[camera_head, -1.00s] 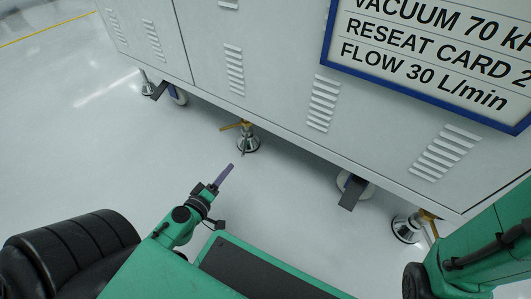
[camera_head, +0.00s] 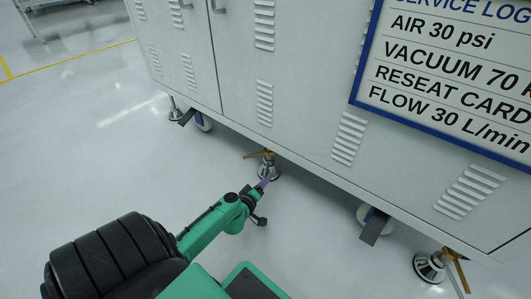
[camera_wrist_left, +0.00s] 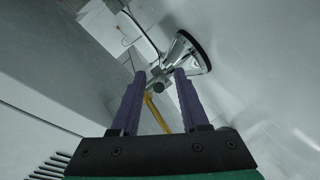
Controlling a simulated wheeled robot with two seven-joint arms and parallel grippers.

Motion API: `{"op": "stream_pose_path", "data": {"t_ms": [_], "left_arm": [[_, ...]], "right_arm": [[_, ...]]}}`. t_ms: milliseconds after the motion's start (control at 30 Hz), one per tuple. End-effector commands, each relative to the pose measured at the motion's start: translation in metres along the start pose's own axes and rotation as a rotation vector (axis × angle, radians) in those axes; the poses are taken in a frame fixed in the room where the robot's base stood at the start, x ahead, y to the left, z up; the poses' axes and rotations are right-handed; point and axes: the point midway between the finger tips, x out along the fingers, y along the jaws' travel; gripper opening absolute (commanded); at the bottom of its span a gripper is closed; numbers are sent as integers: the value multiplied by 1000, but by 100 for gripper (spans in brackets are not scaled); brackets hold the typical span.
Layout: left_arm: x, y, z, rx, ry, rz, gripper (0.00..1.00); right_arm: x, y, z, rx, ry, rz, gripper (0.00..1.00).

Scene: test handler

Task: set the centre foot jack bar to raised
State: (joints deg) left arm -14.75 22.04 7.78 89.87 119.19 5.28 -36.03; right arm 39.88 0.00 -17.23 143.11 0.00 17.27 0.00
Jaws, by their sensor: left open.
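The centre foot jack (camera_head: 268,170) is a chrome foot under the cabinet's lower edge. Its yellow bar (camera_head: 256,154) sticks out to the left near the top of the jack. My left gripper (camera_head: 267,179) is in front of the jack and overlaps its foot in the head view. In the left wrist view, my left gripper (camera_wrist_left: 157,72) is open, with two purple fingers apart. The yellow bar (camera_wrist_left: 157,113) shows in the gap between them, and the chrome foot with its dark pad (camera_wrist_left: 190,53) lies beyond the fingertips. I cannot tell whether a finger touches the bar. My right gripper is out of view.
The grey cabinet (camera_head: 225,105) overhangs the jacks, with a blue-framed sign (camera_head: 450,80) on it. Another jack (camera_head: 428,266) with a yellow bar angled down stands at the right. Casters (camera_head: 375,222) stand between. The floor at left is clear.

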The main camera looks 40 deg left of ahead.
Motion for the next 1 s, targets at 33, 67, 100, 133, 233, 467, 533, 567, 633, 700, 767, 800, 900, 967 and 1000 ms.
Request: {"op": "stream_pose_path", "data": {"t_ms": [33,67,100,133,233,467,533,567,633,700,767,800,900,967,1000], "left_arm": [[4,0,0,0,1,0,45],[4,0,0,0,1,0,45],[5,0,0,-1,1,-1,45],[5,0,0,-1,1,-1,45],[4,0,0,-1,1,-1,45],[4,0,0,-1,0,-1,0],[4,0,0,-1,0,-1,0],[4,0,0,-1,0,0,0],[4,0,0,-1,0,-1,0],[4,0,0,-1,0,-1,0],[4,0,0,-1,0,-1,0],[4,0,0,-1,0,-1,0],[4,0,0,-1,0,-1,0],[4,0,0,-1,0,-1,0],[4,0,0,-1,0,-1,0]], "right_arm": [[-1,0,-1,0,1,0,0],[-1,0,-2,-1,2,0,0],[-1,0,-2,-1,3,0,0],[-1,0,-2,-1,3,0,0],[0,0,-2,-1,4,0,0],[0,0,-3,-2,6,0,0],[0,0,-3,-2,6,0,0],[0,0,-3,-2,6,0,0],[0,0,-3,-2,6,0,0],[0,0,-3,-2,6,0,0],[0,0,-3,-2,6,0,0],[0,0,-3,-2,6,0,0],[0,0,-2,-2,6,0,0],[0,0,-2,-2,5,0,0],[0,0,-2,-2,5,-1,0]]}}
